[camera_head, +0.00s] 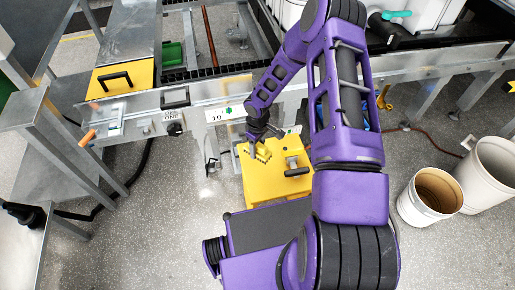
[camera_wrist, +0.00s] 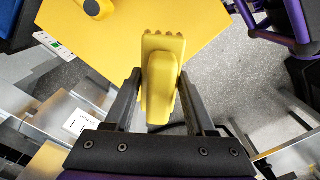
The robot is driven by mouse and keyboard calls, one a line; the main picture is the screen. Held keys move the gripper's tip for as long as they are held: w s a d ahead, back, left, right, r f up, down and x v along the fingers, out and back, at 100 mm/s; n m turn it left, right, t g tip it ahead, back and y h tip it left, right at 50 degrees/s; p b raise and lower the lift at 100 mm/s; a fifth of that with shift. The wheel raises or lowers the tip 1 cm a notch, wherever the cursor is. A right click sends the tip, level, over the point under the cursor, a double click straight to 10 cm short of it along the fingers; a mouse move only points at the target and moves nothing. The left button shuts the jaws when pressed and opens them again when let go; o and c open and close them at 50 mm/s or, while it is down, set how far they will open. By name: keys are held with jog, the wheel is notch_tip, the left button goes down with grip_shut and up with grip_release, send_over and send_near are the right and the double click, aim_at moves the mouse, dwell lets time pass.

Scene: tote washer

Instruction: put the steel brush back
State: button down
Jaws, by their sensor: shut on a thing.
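The steel brush, a yellow block with a toothed edge, is between the two dark fingers of my gripper (camera_wrist: 160,95) in the wrist view; I take the yellow body (camera_wrist: 161,75) as the brush. My gripper is shut on it, and the toothed end points away from the wrist. In the head view my gripper (camera_head: 258,138) holds the brush (camera_head: 263,153) over or in front of a yellow box (camera_head: 262,188). Whether the brush touches the box cannot be told. The far side of the brush is hidden.
The yellow box has a black handle (camera_head: 297,172) on it. A steel rail with a "10" label (camera_head: 216,116) runs behind it. Another yellow panel with a handle (camera_head: 118,80) is at left. Two white buckets (camera_head: 430,198) stand at right.

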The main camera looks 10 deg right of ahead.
jog(key=b, duration=0.5)
send_over(257, 168)
jog(key=shift+d+f, duration=0.1)
jog(key=shift+f, duration=3.1)
jog(key=shift+f+b, duration=0.5)
jog(key=shift+b, duration=0.1)
jog(key=shift+f+b, duration=0.7)
jog(key=shift+f+b, duration=0.6)
jog(key=shift+f, duration=0.05)
jog(key=shift+s+f, duration=0.1)
